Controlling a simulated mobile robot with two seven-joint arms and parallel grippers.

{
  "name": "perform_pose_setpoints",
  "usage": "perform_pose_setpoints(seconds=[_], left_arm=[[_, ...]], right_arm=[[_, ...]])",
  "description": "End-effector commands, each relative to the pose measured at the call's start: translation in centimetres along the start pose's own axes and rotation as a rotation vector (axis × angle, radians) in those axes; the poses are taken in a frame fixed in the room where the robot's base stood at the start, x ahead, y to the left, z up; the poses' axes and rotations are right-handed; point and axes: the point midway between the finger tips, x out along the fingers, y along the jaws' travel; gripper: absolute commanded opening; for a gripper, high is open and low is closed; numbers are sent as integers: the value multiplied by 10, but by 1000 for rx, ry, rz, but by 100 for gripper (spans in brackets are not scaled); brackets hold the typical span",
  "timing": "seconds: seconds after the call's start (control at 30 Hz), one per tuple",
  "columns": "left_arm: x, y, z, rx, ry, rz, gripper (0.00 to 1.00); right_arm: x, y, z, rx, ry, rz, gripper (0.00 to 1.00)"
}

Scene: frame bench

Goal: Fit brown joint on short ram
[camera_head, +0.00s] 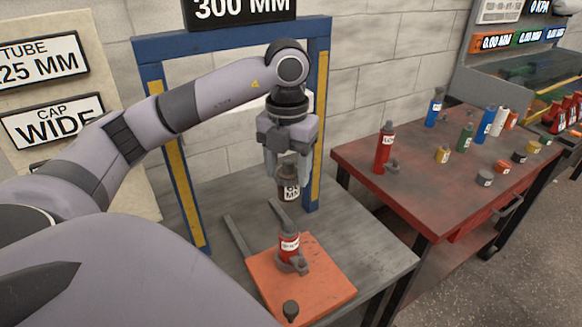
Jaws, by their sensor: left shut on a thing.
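My left gripper (287,158) points down over the grey frame bench and is shut on a small dark brown labelled piece, the brown joint (289,188). The joint hangs above and apart from a short red ram (289,247). The ram stands upright on an orange plate (321,284), with a white label and a grey foot or clamp at its base. The ram's top lies just under the joint in the picture; the exact gap in depth cannot be told. My right gripper does not show.
A blue and yellow frame (318,110) stands around the bench's back. A small dark knob (290,310) is at the plate's front. On the right, a red table (425,205) holds a taller red cylinder (384,148) and several coloured bottles and caps. Two grey rails lie behind the plate.

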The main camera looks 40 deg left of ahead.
Motion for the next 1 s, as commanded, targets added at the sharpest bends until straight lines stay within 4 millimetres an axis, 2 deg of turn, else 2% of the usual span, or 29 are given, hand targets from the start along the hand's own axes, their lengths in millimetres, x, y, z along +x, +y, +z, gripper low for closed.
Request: perform_pose_setpoints(seconds=[0.37, 1.0], left_arm=[[5, 0, 0, 2, -1, -1, 12], [56, 0, 0, 2, -1, 0, 12]], right_arm=[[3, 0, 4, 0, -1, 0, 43], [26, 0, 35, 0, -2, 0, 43]])
